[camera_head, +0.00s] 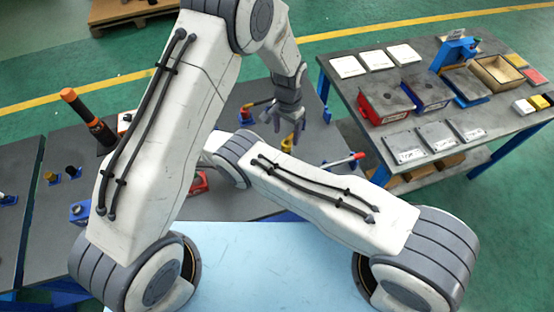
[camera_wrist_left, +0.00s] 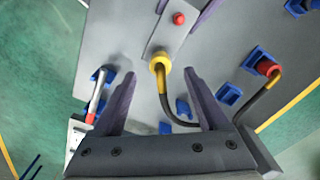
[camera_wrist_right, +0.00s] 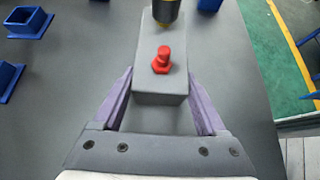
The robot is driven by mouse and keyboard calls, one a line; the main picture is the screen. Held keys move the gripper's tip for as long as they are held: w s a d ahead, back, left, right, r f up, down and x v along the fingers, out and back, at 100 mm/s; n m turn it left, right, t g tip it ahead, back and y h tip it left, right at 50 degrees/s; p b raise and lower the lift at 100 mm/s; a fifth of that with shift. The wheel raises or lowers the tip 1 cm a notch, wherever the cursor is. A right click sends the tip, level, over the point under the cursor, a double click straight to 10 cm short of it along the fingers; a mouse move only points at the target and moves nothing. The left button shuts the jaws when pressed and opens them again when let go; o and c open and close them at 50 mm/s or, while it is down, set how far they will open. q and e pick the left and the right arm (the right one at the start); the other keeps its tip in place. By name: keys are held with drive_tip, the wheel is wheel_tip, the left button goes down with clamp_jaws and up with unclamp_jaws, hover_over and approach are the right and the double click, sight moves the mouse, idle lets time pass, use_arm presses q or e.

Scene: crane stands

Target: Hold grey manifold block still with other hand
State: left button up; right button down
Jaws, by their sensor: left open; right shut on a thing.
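The grey manifold block (camera_wrist_right: 160,78) sits between the fingers of my right gripper (camera_wrist_right: 160,90), which is shut on its sides. A red fitting (camera_wrist_right: 162,60) stands on its top. In the left wrist view the block (camera_wrist_left: 172,32) shows at the top, with the right gripper's purple fingers beside it. A hose with a yellow collar (camera_wrist_left: 160,62) is at the block's end; whether it is seated cannot be told. My left gripper (camera_head: 285,120) is open, its fingers on either side of the hose and apart from it. In the head view my arms hide the block.
A hose with a red end (camera_wrist_left: 268,67) and several blue holders (camera_wrist_left: 228,94) are on the grey table. A red-tipped tool (camera_wrist_left: 97,98) lies left of the hose. A second table (camera_head: 400,110) with boxes and plates stands at right.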

use_arm(q)
wheel_tip(320, 180, up, 12)
drive_tip(key=shift+f, duration=0.2)
use_arm(e)
unclamp_jaws()
drive_tip(key=shift+r, duration=0.1)
